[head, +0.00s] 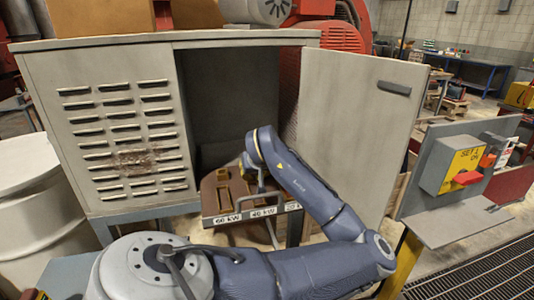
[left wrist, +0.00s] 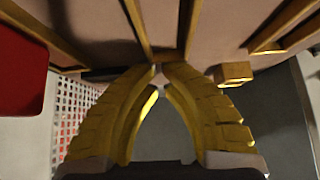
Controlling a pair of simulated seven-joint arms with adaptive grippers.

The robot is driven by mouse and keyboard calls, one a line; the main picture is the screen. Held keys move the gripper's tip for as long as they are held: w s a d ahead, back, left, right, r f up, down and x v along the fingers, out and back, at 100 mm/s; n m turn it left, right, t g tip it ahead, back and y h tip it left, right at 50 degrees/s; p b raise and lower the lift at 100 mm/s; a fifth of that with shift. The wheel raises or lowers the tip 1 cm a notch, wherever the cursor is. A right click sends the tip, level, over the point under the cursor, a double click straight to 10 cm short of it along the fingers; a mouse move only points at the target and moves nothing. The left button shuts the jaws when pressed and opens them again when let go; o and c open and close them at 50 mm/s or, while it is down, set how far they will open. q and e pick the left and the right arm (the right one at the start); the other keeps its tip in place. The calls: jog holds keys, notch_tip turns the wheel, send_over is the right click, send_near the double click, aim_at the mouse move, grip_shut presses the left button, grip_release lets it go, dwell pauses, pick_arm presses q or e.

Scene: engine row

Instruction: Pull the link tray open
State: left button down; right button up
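The link tray (head: 222,199) is a brown tray with slots edged in yellow and a front strip labelled in kW. It sits low in the grey cabinet's opening, with its front end out past the cabinet. My left gripper (head: 262,186) is at the tray, largely hidden by its own arm. In the left wrist view, the yellow fingers of my left gripper (left wrist: 160,72) draw together to nearly touching tips at the edge of the tray (left wrist: 105,22). I cannot tell whether a thin part is between them. My right gripper is not in view.
The cabinet door (head: 352,130) stands open to the right of the tray. A switch box (head: 452,165) with red handles stands at the right, and a pale drum (head: 35,205) at the left. The louvred panel (head: 120,135) closes the cabinet's left side.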

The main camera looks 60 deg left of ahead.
pick_arm(q)
jog(key=shift+s+d, duration=0.25)
jog(key=shift+d, duration=0.35)
jog(key=shift+s+d, duration=0.25)
jog(key=shift+d, duration=0.35)
